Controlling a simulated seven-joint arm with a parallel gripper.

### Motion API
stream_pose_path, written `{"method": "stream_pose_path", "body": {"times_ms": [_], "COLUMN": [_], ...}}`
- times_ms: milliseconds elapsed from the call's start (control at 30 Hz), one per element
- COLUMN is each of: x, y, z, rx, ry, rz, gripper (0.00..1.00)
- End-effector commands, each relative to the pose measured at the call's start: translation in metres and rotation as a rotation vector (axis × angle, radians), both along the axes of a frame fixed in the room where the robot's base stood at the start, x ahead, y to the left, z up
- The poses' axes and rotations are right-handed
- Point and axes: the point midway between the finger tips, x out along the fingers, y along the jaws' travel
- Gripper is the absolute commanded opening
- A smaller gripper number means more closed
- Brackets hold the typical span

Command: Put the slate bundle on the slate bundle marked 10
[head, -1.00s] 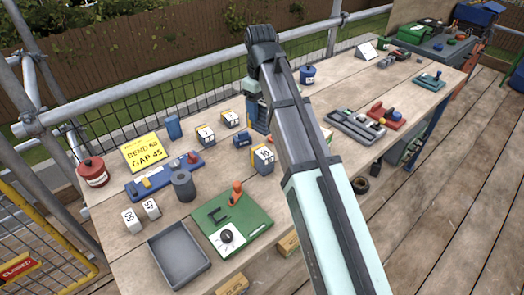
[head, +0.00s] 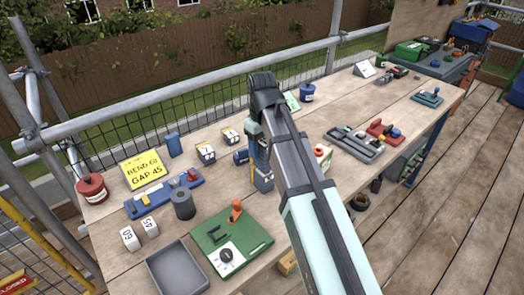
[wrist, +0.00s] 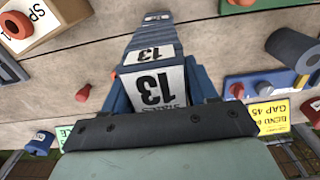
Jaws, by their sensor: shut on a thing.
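My gripper (head: 257,140) is above the bench in the head view, shut on a slate bundle. In the wrist view the held slate bundle (wrist: 155,88) shows "13" on its white labels, between the fingers. In the head view the slate bundle marked 10 (head: 264,182) stands on the bench directly below the held one in the picture; its number is hard to read now. My arm and gripper largely hide the held bundle in the head view. I cannot tell whether the two bundles touch.
Two more labelled bundles (head: 206,154) (head: 230,137) and a small blue block (head: 241,157) stand to the left. A green board (head: 240,250) and grey tray (head: 178,270) lie nearer. A yellow sign (head: 142,170) stands at left. A white-and-orange container (head: 323,155) is at right.

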Motion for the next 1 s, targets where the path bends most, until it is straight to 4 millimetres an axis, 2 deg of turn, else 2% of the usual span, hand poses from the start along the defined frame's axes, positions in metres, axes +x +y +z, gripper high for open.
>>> {"method": "stream_pose_path", "body": {"times_ms": [167, 567, 600, 833, 1000], "x": [0.000, 0.000, 0.000, 0.000, 0.000], "y": [0.000, 0.000, 0.000, 0.000, 0.000], "z": [-0.017, -0.020, -0.020, -0.020, -0.020], "rx": [0.000, 0.000, 0.000, 0.000, 0.000], "ry": [0.000, 0.000, 0.000, 0.000, 0.000], "rz": [0.000, 0.000, 0.000, 0.000, 0.000], "gripper": [0.01, 0.01, 0.60, 0.82, 0.83]}}
